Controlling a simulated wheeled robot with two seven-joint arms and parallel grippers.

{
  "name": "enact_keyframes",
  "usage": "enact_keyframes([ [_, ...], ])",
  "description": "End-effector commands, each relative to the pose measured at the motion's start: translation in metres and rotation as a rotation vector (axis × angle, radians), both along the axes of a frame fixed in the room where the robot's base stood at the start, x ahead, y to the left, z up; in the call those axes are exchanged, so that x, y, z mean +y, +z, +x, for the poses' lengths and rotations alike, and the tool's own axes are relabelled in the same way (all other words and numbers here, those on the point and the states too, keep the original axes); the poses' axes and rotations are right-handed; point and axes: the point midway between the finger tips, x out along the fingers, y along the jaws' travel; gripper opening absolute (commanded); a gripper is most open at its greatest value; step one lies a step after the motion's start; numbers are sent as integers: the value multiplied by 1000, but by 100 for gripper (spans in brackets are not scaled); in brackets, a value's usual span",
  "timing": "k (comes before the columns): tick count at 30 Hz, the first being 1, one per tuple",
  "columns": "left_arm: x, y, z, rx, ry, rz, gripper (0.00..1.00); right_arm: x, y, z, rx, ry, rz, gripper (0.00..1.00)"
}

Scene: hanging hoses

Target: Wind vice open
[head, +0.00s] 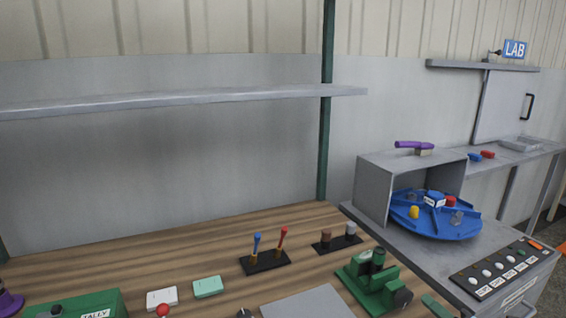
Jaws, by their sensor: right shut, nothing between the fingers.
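The green vice (375,281) stands on the wooden bench at the lower right, near the bench's right end. It has a dark round part (403,297) on its front right side. I cannot tell how far apart its jaws are. A small dark shape (245,313) at the bottom edge, left of the vice and apart from it, may be the tip of my right gripper, mostly cut off by the frame. It is shut and empty. My left gripper is not in view.
A grey plate (308,303) lies left of the vice. Behind are a stand with blue and red handled tools (265,260) and a small two-peg block (337,242). A blue carousel (435,218) and a button panel (497,270) are at right. A shelf (180,101) crosses above.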

Motion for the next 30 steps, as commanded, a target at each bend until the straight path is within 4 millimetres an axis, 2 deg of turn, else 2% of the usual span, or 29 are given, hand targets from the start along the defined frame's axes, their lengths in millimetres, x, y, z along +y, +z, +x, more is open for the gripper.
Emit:
enact_keyframes([
  [3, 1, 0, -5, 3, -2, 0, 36, 4, 1, 11, -1, 0, 0, 0],
  [9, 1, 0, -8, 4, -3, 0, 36, 8, 0, 19, 0, 0, -1, 0],
  [30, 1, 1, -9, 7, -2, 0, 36, 12, 0, 18, 0, 0, -1, 0],
])
